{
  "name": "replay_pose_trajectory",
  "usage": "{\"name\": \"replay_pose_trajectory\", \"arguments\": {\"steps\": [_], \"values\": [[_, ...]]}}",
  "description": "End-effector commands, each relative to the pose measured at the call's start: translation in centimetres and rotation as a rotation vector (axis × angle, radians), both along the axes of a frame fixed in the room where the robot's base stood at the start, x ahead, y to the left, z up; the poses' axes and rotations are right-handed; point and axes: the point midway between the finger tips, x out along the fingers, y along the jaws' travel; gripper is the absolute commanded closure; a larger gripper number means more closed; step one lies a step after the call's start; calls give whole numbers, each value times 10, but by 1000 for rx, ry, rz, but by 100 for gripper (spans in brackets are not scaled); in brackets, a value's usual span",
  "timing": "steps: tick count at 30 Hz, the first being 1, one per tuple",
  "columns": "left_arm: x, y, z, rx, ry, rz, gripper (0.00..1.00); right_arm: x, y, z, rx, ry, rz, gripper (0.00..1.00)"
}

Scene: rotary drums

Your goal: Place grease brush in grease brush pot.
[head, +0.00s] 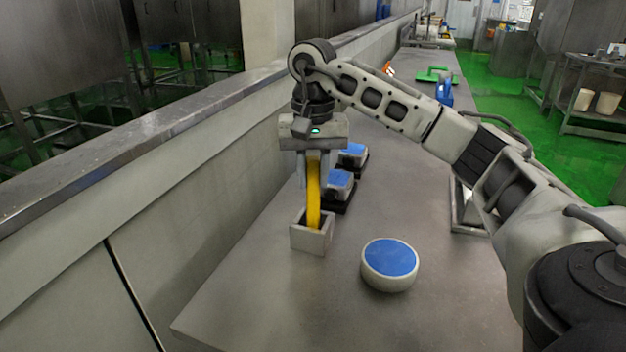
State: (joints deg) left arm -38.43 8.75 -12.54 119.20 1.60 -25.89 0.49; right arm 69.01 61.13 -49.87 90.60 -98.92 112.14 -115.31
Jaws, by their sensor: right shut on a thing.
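My right gripper (313,172) points straight down and is shut on the yellow grease brush (313,203). The brush hangs nearly upright below the gripper. Its lower end reaches into the opening of the small grey square pot (308,241), near the right part of the opening. The pot's front walls hide the brush tip, so I cannot tell whether it touches the bottom. The pot stands on the grey table near its left edge. My left gripper is not in view.
A round white tub with a blue top (389,262) stands right of the pot. Two blue-topped blocks on black bases (339,184) (352,153) sit behind the pot. A blue bottle (444,92) and a green item (434,75) lie farther back.

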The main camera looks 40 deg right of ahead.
Motion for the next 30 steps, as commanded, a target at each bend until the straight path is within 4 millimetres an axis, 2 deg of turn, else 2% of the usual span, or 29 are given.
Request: {"name": "replay_pose_trajectory", "arguments": {"steps": [12, 13, 15, 24, 28, 30], "values": [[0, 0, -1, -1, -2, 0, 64, 0, 0, -8, 1, -2, 1, 99], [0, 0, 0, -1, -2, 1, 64, 0, 0, -8, 1, -2, 1, 71], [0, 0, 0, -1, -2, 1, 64, 0, 0, -7, 1, -2, 1, 55], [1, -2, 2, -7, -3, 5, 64, 0, 0, -5, 1, -2, 1, 55], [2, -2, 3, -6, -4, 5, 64, 1, 0, 7, 1, -5, 0, 55], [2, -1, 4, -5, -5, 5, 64, 2, 0, 20, 2, -7, 1, 55]]}}
